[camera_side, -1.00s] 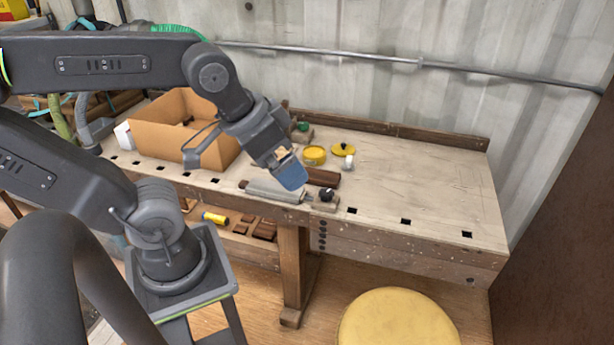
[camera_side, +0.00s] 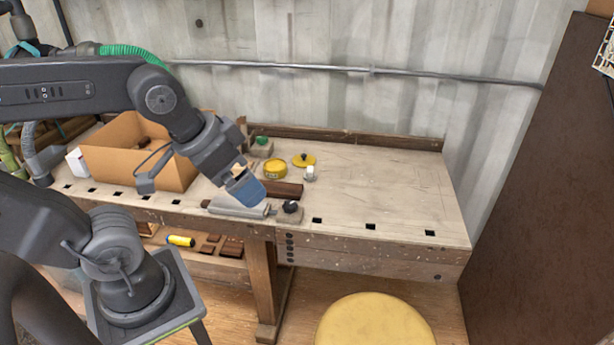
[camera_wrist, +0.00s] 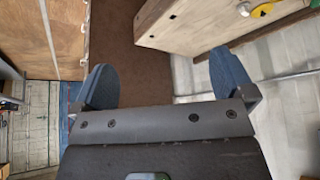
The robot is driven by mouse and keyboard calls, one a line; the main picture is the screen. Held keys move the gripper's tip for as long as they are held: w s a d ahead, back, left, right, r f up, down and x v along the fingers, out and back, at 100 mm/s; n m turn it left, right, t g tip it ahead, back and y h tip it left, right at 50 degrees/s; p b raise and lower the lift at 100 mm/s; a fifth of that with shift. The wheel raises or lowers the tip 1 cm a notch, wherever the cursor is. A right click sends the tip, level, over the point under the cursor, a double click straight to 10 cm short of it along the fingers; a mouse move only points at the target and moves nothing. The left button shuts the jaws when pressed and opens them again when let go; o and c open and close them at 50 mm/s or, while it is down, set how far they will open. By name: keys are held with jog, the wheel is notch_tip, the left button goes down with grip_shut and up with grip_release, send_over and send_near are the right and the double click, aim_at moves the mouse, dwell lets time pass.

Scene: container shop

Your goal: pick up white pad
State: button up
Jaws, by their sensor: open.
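My gripper (camera_side: 245,189) is over the front part of the wooden workbench (camera_side: 390,190), tilted down, left of and in front of a round yellow tin (camera_side: 275,168). In the wrist view its two blue fingers (camera_wrist: 168,84) are spread wide with nothing between them. A small white upright piece (camera_side: 310,172) stands on the bench right of the tin; it is too small to tell whether it is the white pad. Another white piece (camera_side: 76,161) sits at the left end of the cardboard box; I cannot tell what it is.
The cardboard box (camera_side: 118,165) stands left of my gripper. A yellow lid with a dark knob (camera_side: 303,160), a brown block (camera_side: 284,189) and a grey tool (camera_side: 236,207) lie nearby. The bench's right half is clear. A yellow round stool (camera_side: 375,322) stands in front.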

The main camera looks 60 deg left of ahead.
dwell(0.4)
jog(key=c, duration=0.9)
jog(key=n+g+y, duration=0.3)
jog(key=n, duration=0.7)
send_over(310, 169)
jog(key=s+d, duration=0.2)
notch_tip(310, 169, down, 25)
jog(key=shift+w+r, duration=0.1)
jog(key=shift+w, duration=0.05)
jog(key=shift+y, duration=0.3)
jog(key=shift+w+x, duration=0.15)
jog(key=shift+x, duration=1.4)
jog(key=shift+w+x, duration=0.1)
jog(key=shift+x, duration=1.45)
